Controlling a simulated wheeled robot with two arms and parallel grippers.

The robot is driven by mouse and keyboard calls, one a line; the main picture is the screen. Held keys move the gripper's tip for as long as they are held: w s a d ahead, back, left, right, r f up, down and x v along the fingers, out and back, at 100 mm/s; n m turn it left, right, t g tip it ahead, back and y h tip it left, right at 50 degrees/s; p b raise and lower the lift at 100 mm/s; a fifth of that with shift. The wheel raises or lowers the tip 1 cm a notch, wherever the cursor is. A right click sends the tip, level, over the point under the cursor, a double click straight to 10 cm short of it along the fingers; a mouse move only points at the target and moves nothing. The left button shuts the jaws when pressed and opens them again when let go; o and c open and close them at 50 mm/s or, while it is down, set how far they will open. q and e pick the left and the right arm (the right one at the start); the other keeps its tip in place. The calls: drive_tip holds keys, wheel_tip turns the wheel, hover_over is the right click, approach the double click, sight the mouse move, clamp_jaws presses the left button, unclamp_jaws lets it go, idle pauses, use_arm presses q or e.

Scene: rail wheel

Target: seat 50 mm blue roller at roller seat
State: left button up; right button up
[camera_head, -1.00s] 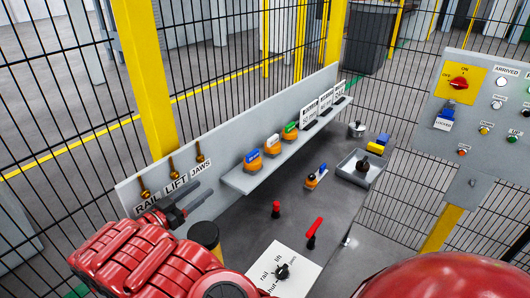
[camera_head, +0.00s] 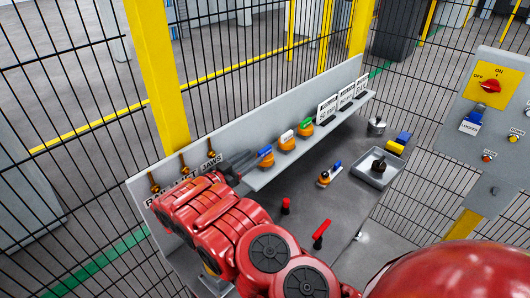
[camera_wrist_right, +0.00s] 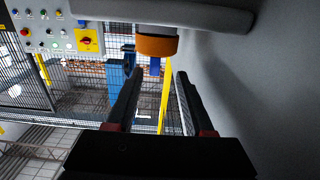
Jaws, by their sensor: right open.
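The blue roller (camera_head: 266,157), orange with a blue top, stands at the near left end of the grey shelf (camera_head: 258,180). My right gripper (camera_head: 245,163) is just left of it, with fingers pointing at it. In the right wrist view the open fingers (camera_wrist_right: 157,95) have an empty gap, and an orange roller body (camera_wrist_right: 157,46) shows beyond the tips, against the grey shelf edge. No contact is visible. A small orange piece with a blue and white part (camera_head: 327,176) lies on the bench. I cannot tell which thing is the roller seat. My left gripper is not in view.
White-topped (camera_head: 287,140) and green-topped (camera_head: 306,126) rollers stand farther along the shelf, before several upright signs (camera_head: 345,98). A red-handled lever (camera_head: 321,234), a red knob (camera_head: 286,205) and a grey tray (camera_head: 377,169) are on the bench. The back panel (camera_head: 235,143) rises behind the shelf.

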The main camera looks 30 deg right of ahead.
sight(259, 154)
drive_tip(key=shift+w+d+r, duration=0.1)
drive_tip(key=shift+d, duration=0.35)
drive_tip(key=p+x, duration=0.2)
drive_tip(key=x, duration=0.1)
drive_tip(key=p+x, duration=0.1)
drive_tip(key=p, duration=0.1)
drive_tip(key=shift+s+d+r, duration=0.15)
drive_tip(key=shift+s+d, duration=0.1)
drive_tip(key=shift+d, duration=0.2)
drive_tip(key=shift+w+d, duration=0.15)
drive_tip(key=shift+d, duration=0.2)
drive_tip(key=shift+a, duration=0.1)
clamp_jaws()
